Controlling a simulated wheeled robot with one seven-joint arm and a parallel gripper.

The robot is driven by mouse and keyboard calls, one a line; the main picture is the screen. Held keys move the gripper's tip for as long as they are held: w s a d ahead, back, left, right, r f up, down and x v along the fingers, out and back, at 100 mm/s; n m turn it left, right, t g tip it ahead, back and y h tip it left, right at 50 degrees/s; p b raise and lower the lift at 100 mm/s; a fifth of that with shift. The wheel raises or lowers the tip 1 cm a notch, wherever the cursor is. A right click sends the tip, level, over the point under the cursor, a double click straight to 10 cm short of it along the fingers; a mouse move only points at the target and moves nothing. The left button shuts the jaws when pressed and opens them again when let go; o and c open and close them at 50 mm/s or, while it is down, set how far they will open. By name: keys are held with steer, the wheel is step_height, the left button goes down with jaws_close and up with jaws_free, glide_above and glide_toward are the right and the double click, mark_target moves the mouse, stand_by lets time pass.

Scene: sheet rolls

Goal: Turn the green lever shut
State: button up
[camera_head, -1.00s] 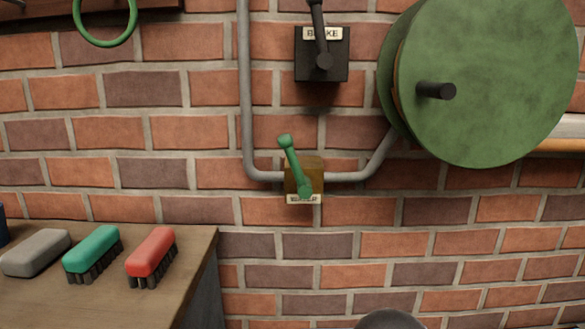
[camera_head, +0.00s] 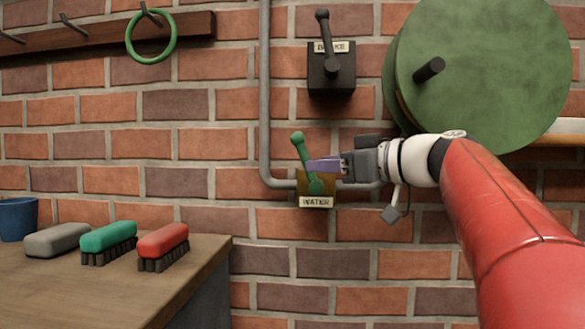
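The green lever (camera_head: 299,148) sits on a brass-coloured valve block (camera_head: 329,188) on the brick wall, with a label reading WATER (camera_head: 316,202) below it. The lever stands nearly upright, tilted a little to the left, with a round knob on top. My gripper (camera_head: 312,166) reaches in from the right at the end of my red arm. Its purple fingers are beside the lever's lower shaft and overlap the valve block in the picture. I cannot tell whether they touch the lever, or how far apart the fingertips are.
A grey pipe (camera_head: 264,90) runs down to the valve. A black lever box (camera_head: 331,78) is above, and a large green reel (camera_head: 490,60) with a dark handle is at upper right. A bench (camera_head: 120,285) at lower left holds brushes and a blue cup (camera_head: 18,219).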

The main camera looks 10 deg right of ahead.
mark_target(307, 154)
steer(key=shift+n+y, duration=0.4)
steer(key=shift+n, duration=0.1)
steer(key=x, duration=0.2)
steer(key=r+x, duration=0.1)
steer(key=x, duration=0.5)
steer(key=shift+w+d+r, duration=0.3)
steer(key=shift+w+d, duration=0.05)
steer(key=shift+w, duration=0.1)
steer(key=shift+c, duration=0.4)
jaws_close()
